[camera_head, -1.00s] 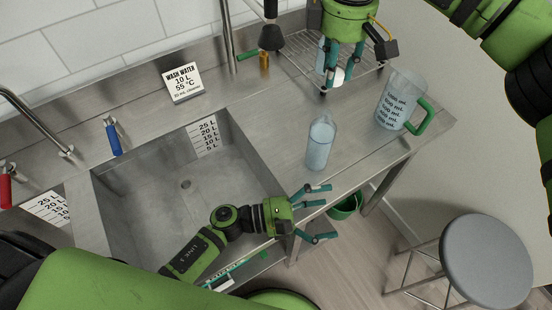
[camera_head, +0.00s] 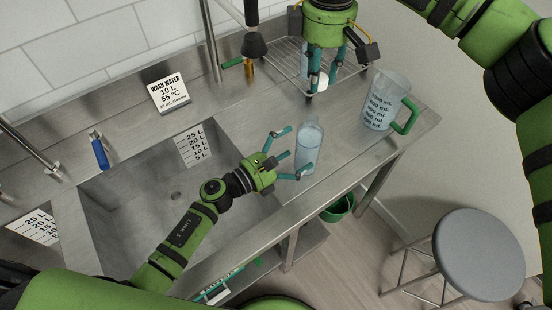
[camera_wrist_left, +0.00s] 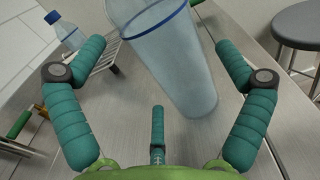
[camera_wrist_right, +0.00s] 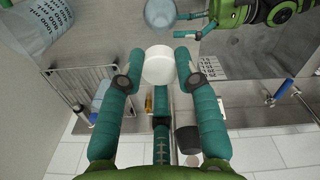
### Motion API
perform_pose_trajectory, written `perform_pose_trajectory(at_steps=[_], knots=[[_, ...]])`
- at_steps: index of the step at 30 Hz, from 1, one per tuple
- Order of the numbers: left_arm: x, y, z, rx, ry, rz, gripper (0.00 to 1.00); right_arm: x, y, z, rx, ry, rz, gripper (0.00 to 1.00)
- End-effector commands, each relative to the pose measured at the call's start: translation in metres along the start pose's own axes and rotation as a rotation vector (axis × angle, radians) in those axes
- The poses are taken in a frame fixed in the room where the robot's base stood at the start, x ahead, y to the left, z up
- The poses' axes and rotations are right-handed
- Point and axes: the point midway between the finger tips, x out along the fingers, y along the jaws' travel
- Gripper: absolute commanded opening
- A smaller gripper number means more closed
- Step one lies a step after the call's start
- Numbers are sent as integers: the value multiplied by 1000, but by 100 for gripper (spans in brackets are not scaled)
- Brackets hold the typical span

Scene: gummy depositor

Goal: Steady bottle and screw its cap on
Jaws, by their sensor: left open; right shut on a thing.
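The clear bottle (camera_head: 309,152) of pale blue liquid stands upright on the steel counter, right of the sink. My right gripper (camera_head: 322,84) is shut on the white cap (camera_wrist_right: 158,65), held above the counter near the wire rack. The bottle also shows beyond the cap in the right wrist view (camera_wrist_right: 160,14).
A measuring jug (camera_head: 383,100) with a green handle stands right of the bottle. The wire rack (camera_head: 345,73) behind holds a smaller blue-capped bottle (camera_wrist_left: 66,32). The sink (camera_head: 130,205) lies left, with a wash-water sign (camera_head: 170,93) behind. A grey stool (camera_head: 478,255) stands right.

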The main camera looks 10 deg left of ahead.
Motion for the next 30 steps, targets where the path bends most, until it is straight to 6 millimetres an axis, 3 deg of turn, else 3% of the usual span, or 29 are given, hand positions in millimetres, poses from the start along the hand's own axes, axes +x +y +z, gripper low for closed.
perform_pose_trajectory(at_steps=[7, 19, 24, 26, 27, 30], knots=[[32, 0, 0, 0, -1, 0, 100, 0, 0, 0, 0, 0, 0, 0], [38, 0, 0, 1, 1, -1, 100, 0, 0, 0, 0, 0, 0, 0], [38, 0, 0, 1, 1, -1, 35, 0, 0, 0, 0, 0, 0, 0], [38, 0, 0, 0, 1, -1, 35, 0, 0, 0, 0, 0, 0, 0], [38, 0, 0, 0, 1, -1, 70, 0, 0, 0, 0, 0, 0, 0], [38, 0, 0, 0, 1, -1, 30, 0, 0, 0, 0, 0, 0, 0]])
